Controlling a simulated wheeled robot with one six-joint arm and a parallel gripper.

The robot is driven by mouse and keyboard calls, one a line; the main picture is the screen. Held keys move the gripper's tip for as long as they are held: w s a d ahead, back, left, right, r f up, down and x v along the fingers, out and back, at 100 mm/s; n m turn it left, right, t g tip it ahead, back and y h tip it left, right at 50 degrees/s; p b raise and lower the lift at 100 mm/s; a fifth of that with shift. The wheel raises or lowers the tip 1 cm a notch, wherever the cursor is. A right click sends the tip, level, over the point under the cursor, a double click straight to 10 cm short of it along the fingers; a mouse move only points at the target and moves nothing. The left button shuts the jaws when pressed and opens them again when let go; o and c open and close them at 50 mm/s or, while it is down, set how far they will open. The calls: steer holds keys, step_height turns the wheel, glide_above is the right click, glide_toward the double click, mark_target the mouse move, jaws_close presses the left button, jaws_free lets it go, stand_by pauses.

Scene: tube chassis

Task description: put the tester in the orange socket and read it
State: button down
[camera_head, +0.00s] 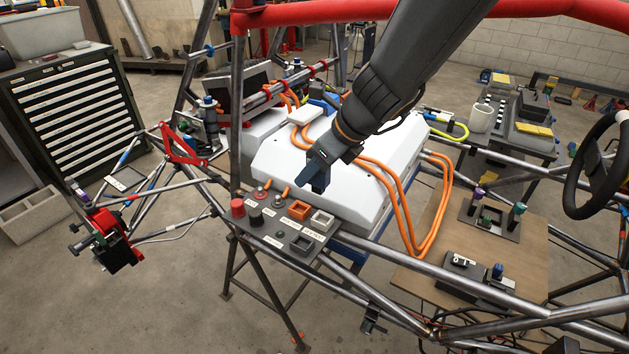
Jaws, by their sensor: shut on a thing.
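My gripper (316,170) is above the front of the white box, just behind the small control panel. It is shut on a dark blue piece (320,185), which looks like the tester. The piece hangs below the jaws, and much of it is hidden by them. Any display on it cannot be made out. The orange socket (299,209) is a square frame on the dark panel (272,233), in front of and slightly left of the held piece. The piece appears apart from the socket.
Beside the orange socket are a grey-white square socket (322,219), a red knob (238,208) and a black knob (255,219). Chassis tubes (350,284) run past the panel. Orange cables (408,225) loop to the right. A wooden board (465,243) carries holders with coloured parts.

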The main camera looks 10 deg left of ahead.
steer(key=b+x, duration=0.5)
steer(key=x, duration=0.4)
steer(key=shift+a+f, duration=0.15)
steer(key=shift+f, duration=0.25)
steer(key=shift+f+b, duration=0.6)
steer(key=shift+b, duration=0.1)
stand_by(1.6)
steer(key=c, duration=1.8)
jaws_free()
steer(key=shift+o, duration=0.2)
steer(key=shift+p+v, duration=4.2)
steer(key=shift+v, duration=1.35)
